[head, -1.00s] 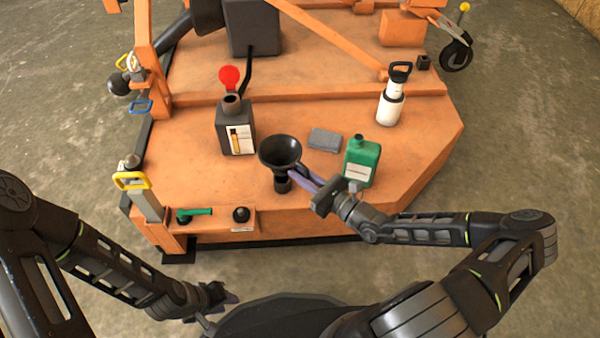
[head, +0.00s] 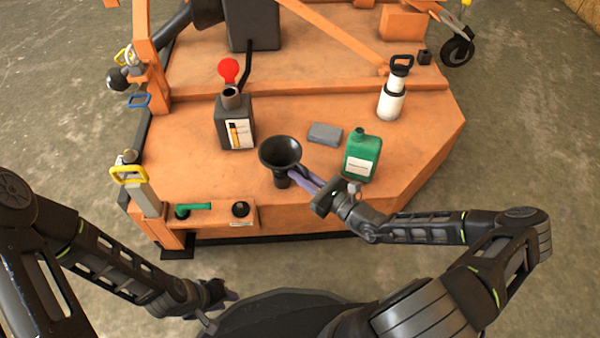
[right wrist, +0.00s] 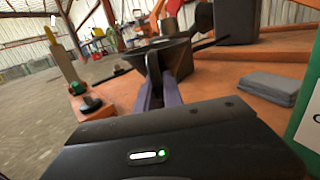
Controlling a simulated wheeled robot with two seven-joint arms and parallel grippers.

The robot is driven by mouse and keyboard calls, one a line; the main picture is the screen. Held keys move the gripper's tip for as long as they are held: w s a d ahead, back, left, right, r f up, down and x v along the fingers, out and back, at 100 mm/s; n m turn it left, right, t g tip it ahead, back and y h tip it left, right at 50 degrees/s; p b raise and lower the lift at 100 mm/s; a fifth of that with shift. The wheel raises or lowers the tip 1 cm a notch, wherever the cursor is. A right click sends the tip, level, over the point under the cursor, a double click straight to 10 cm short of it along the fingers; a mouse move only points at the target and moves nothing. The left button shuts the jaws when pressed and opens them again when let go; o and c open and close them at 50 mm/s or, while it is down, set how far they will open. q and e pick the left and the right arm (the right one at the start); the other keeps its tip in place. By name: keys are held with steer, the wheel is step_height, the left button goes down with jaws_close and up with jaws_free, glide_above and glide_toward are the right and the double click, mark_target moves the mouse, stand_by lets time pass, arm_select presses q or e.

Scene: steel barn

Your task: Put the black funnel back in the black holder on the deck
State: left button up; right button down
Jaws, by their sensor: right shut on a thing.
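The black funnel (head: 280,152) is upright, wide mouth up, near the front of the orange deck (head: 190,160). It also shows in the right wrist view (right wrist: 158,54), close ahead of the fingers. My right gripper (head: 297,175) comes from the right and is shut on the funnel below its bowl. The black holder (head: 282,183) is directly under the funnel, mostly hidden by it. The funnel's lower end meets the holder; how deep it sits cannot be told. My left gripper (head: 226,295) is low in front of the deck, away from the funnel; its opening is unclear.
A green jug (head: 362,157) stands just right of my right gripper. A grey block (head: 325,134) lies behind it. A dark bottle (head: 236,122) stands behind left of the funnel. A white pump-like canister (head: 392,98) is farther back. A yellow-handled lever (head: 130,175) stands at the left.

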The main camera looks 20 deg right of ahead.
steer(key=shift+f+b, duration=0.45)
steer(key=shift+f, duration=0.55)
steer(key=c, duration=1.4)
jaws_free()
steer(key=p+v, duration=0.2)
steer(key=v, duration=0.6)
steer(key=shift+a, duration=0.1)
